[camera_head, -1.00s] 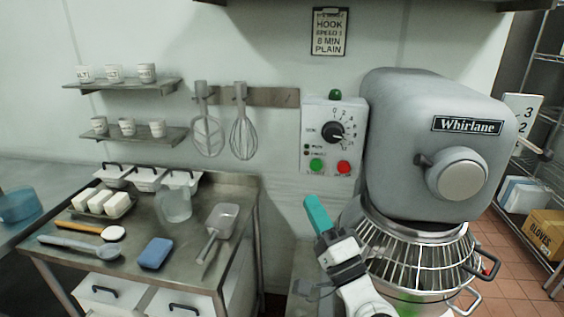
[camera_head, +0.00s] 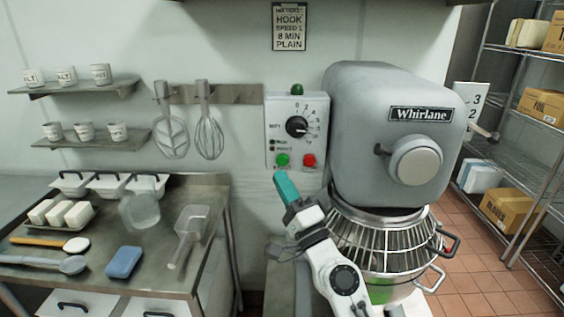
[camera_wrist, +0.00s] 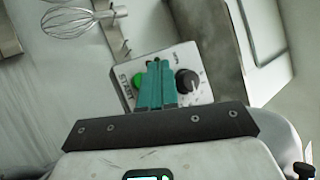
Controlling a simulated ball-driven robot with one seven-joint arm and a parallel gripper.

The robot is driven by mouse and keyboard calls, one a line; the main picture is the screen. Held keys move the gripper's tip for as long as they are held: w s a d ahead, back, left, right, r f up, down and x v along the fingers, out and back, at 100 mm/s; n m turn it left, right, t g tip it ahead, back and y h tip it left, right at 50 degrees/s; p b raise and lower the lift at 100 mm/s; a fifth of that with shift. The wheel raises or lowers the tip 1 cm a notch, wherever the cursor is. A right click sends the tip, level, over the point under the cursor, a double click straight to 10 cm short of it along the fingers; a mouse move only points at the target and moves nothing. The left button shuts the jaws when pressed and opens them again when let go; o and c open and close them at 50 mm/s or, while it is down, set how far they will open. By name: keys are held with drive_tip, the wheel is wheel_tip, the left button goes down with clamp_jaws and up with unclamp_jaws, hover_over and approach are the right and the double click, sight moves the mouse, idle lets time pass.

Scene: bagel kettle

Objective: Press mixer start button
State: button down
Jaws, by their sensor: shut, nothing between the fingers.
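The mixer (camera_head: 390,135), grey and labelled Whirlane, stands at the right of the head view with its wire bowl guard (camera_head: 385,240) in place. Its control panel (camera_head: 272,112) is on the wall to its left, with a dial (camera_head: 297,126), a green button (camera_head: 282,160) and a red button (camera_head: 309,160). My gripper (camera_head: 281,176), with teal fingers, is shut and empty just below the green button; contact cannot be told. In the wrist view my fingers (camera_wrist: 157,68) point at the panel (camera_wrist: 125,80), with the green button (camera_wrist: 139,81) just left of them and the dial (camera_wrist: 187,80) to their right. The fingers hide the red button there.
A steel table (camera_head: 215,207) with a blue sponge (camera_head: 124,262), scoop (camera_head: 188,225) and clear jug (camera_head: 140,210) stands at the left. A whisk (camera_head: 208,137) hangs beside the panel. A wire shelf (camera_head: 505,130) with boxes is at the far right.

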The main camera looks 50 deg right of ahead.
sight(282, 160)
drive_tip(key=shift+w+d, duration=1.2)
drive_tip(key=shift+d, duration=0.3)
drive_tip(key=shift+w+d+b, duration=0.1)
drive_tip(key=shift+d+b, duration=0.05)
drive_tip(key=shift+b, duration=0.2)
idle(0.7)
drive_tip(key=shift+w+d, duration=0.15)
drive_tip(key=shift+d, duration=0.05)
